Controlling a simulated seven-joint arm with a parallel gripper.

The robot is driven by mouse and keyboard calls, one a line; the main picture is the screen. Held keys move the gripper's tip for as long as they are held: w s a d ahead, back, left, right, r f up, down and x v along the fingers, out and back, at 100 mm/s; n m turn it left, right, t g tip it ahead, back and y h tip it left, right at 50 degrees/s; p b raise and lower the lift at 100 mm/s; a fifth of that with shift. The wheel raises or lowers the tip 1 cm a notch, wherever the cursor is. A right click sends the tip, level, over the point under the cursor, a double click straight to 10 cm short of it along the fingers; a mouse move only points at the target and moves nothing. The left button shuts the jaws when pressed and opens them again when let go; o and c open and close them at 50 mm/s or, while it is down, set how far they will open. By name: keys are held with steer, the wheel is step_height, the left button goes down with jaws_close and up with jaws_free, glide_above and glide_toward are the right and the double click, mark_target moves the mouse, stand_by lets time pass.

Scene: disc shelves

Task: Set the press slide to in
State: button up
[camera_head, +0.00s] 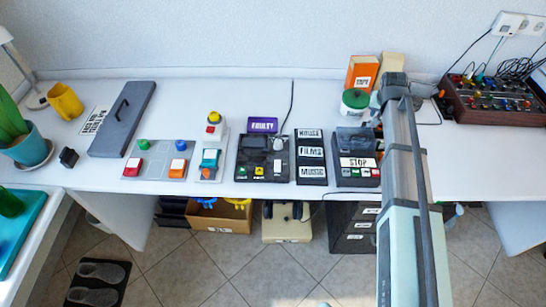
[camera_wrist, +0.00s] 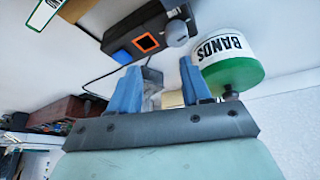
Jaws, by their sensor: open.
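I cannot single out the press slide for sure in either view. A black boxy device with a STOP label (camera_head: 357,162) stands at the table's front edge, below and left of my arm's end in the head view. In the wrist view a black device (camera_wrist: 150,38) shows an orange square, a blue patch and a round grey knob (camera_wrist: 177,33); it lies beyond the fingertips, apart from them. My gripper (camera_wrist: 160,68) is open, with two blue fingers and nothing seen held. A grey part shows between the fingers, too unclear to name. In the head view the arm hides the fingers.
The green and white BANDS tub (camera_wrist: 232,62) is close by the right finger; it also shows in the head view (camera_head: 355,98). An orange box (camera_head: 361,72) stands behind it. Label blocks (camera_head: 311,155), a black panel (camera_head: 262,160) and button boxes (camera_head: 150,165) stand left. A cabled mixer (camera_head: 495,95) is right.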

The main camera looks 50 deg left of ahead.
steer(key=s+a+r+n+g, duration=0.1)
steer(key=s+a+r+n, duration=0.1)
steer(key=s+a, duration=0.8)
step_height(320, 180, up, 7)
steer(key=n+g+h, duration=0.2)
steer(key=n+g, duration=0.2)
steer(key=n, duration=0.2)
glide_above(205, 171)
step_height(205, 171, down, 13)
steer(key=shift+f, duration=0.2)
jaws_close()
